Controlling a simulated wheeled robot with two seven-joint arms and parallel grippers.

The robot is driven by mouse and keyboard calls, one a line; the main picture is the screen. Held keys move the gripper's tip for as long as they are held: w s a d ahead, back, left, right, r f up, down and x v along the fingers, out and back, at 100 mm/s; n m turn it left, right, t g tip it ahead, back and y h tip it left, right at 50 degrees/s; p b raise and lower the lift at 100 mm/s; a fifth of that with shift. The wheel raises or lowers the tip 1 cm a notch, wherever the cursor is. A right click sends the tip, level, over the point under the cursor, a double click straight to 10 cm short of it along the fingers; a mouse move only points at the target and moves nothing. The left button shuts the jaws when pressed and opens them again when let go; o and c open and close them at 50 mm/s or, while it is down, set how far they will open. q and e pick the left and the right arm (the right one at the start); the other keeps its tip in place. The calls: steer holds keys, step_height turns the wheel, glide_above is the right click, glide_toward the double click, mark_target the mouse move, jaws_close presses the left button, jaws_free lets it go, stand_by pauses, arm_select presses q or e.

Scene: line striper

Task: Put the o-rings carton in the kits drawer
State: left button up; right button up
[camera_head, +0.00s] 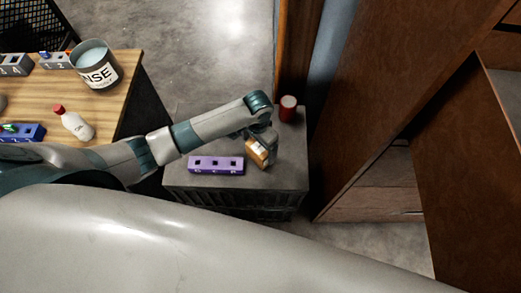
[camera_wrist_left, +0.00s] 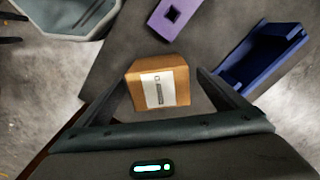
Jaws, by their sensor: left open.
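The o-rings carton appears to be the small brown box with a white label (camera_head: 258,152), standing on the grey cabinet top; its text is too small to read. In the left wrist view the carton (camera_wrist_left: 158,87) sits between the two fingers. My left gripper (camera_head: 262,140) is open around the carton, one finger on each side, with a gap visible beside the box. Whether either finger touches it, I cannot tell. No drawer labelled kits can be made out. My right gripper is not in view.
A purple block with square holes (camera_head: 216,165) lies left of the carton, and a red can (camera_head: 288,108) stands behind it. A blue open tray (camera_wrist_left: 262,58) shows in the wrist view. Tall brown cabinetry (camera_head: 400,90) rises at right. A wooden table (camera_head: 120,72) holds a tin and bottle.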

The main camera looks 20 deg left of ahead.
arm_select(q)
steer(key=shift+f, duration=0.1)
stand_by(0.3)
steer(key=shift+w+d+f+p, duration=0.1)
steer(key=shift+f+p, duration=0.1)
steer(key=shift+f, duration=0.2)
steer(key=shift+w+d+f+p, duration=0.1)
steer(key=shift+f+p, duration=0.1)
steer(key=shift+f, duration=0.2)
steer(key=shift+d+f+p, duration=0.1)
steer(key=shift+f+p, duration=0.2)
steer(key=shift+f, duration=1.45)
steer(key=shift+w, duration=0.1)
steer(key=c, duration=1.3)
